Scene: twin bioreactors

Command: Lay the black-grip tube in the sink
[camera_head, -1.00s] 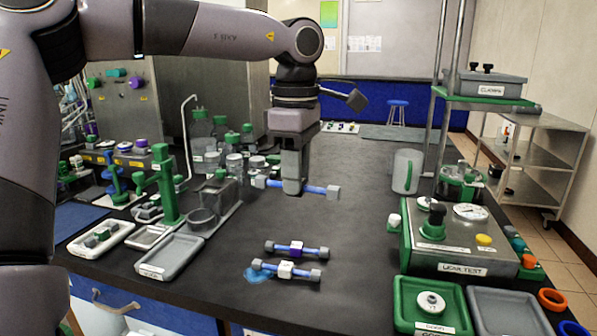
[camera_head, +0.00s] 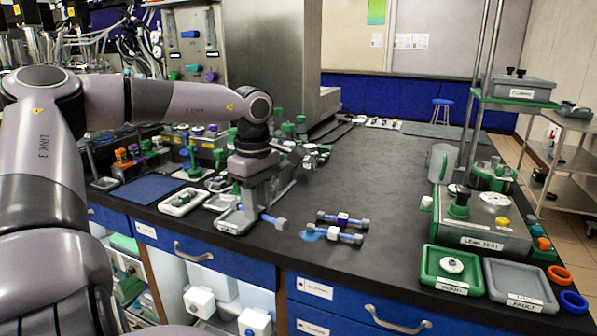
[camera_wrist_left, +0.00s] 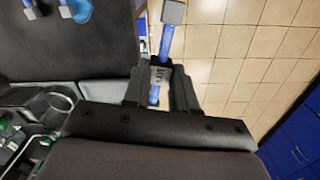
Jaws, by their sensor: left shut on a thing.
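My left gripper (camera_head: 254,208) is shut on a blue tube with grey end caps. One end of this tube (camera_head: 273,221) sticks out to the right of the fingers in the head view, near the bench's front edge. In the left wrist view the gripper (camera_wrist_left: 160,78) holds the tube (camera_wrist_left: 166,42) around its middle, with tiled floor behind it. The fingers mostly hide the grip, so I cannot be sure of its colour. I make out no sink in either view. My right gripper is not in view.
A purple-grip tube (camera_head: 342,219) and a white-grip tube (camera_head: 333,235) lie on the dark bench beside a blue puddle (camera_head: 312,234). Green (camera_head: 428,279) and grey (camera_head: 520,300) trays sit at the right. A blue mat (camera_head: 146,189) lies at the left.

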